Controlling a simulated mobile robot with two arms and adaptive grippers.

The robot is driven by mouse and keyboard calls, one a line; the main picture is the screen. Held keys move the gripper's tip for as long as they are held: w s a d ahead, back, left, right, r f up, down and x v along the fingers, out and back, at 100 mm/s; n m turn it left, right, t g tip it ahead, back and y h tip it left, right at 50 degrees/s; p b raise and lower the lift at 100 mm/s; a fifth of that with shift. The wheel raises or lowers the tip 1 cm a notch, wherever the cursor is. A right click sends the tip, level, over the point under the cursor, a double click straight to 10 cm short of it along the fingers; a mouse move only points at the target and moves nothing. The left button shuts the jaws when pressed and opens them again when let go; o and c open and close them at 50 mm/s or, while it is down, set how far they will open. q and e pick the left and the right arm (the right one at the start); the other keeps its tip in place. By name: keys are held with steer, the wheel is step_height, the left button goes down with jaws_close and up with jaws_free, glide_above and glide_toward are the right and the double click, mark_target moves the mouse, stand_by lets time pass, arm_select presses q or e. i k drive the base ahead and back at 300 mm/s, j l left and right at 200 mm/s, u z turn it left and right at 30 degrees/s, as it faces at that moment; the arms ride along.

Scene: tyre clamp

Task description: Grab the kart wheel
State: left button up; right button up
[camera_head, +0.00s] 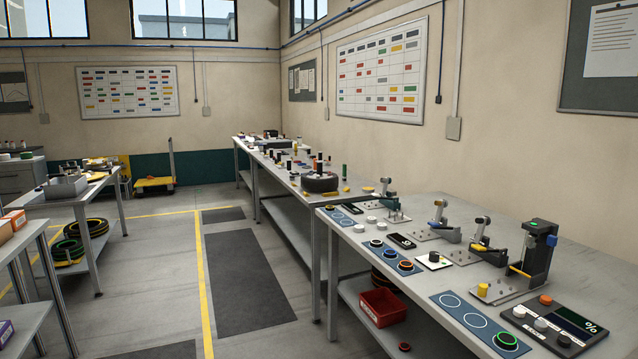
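A black tyre (320,183), which looks like the kart wheel, lies flat on the middle workbench (284,187), close to its near end. It is small in the view, and its hub cannot be made out. Other tyres with yellow and green bands (87,229) lie on the lower shelf of the left table. More dark rings (385,281) sit partly hidden on the shelf under the right bench. Neither of my grippers is in view.
The near right bench (425,283) carries several toggle clamps (437,222), a taller black press (536,252), blue mats with rings and a control panel (553,325). A red bin (382,307) stands on its shelf. The floor aisle with dark mats (243,276) is clear.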

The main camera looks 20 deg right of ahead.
mark_target(326, 183)
steer(key=i+l, duration=0.15)
steer(key=i, duration=0.55)
steer(key=i+l, duration=0.1)
steer(key=i, duration=0.6)
steer(key=i+l+z, duration=0.1)
steer(key=i, duration=0.6)
